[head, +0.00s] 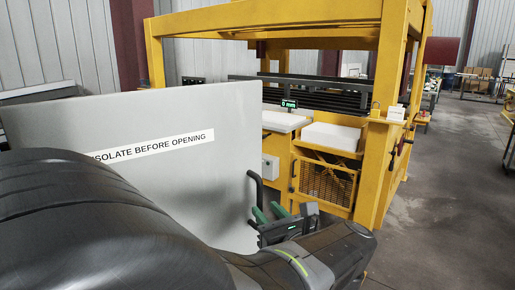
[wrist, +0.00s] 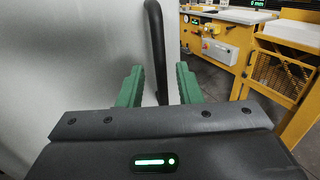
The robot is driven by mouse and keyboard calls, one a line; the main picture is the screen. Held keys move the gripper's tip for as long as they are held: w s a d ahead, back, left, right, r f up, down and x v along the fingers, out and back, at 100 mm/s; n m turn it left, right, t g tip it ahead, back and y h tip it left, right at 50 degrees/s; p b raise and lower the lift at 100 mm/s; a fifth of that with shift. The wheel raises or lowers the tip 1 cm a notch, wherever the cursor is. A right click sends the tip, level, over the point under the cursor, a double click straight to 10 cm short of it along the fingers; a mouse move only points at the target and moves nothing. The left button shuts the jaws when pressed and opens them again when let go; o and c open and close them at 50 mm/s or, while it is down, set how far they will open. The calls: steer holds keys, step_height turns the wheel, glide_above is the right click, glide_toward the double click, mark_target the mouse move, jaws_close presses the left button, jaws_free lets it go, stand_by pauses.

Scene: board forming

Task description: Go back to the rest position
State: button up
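My gripper (head: 270,213) has two green fingers standing apart, with nothing pinched between them. It also shows in the wrist view (wrist: 160,87). A grey door panel (head: 215,185) labelled "ISOLATE BEFORE OPENING" stands swung out to the left of my gripper. Its black bar handle (head: 253,178) is close to my fingertips in the head view. In the wrist view the handle (wrist: 154,40) runs down through the gap between the fingers, touching neither that I can see. I cannot tell how deep it sits between them.
A yellow machine frame (head: 385,70) stands behind, with a white block (head: 331,136) on its shelf and a mesh guard (head: 325,187) below. A small display (head: 289,104) reads 0 mm. Grey floor (head: 440,200) is open on the right. My arm fills the lower left.

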mark_target(261, 204)
steer(key=shift+x, duration=1)
steer(key=shift+s, duration=0.1)
steer(key=shift+b+v, duration=0.5)
steer(key=shift+v, duration=4.9)
steer(key=shift+p+x, duration=0.7)
steer(key=shift+x, duration=6.05)
steer(key=shift+w+a+y, duration=0.25)
steer(key=shift+w+y, duration=0.05)
steer(key=shift+w, duration=0.3)
steer(key=shift+f, duration=0.1)
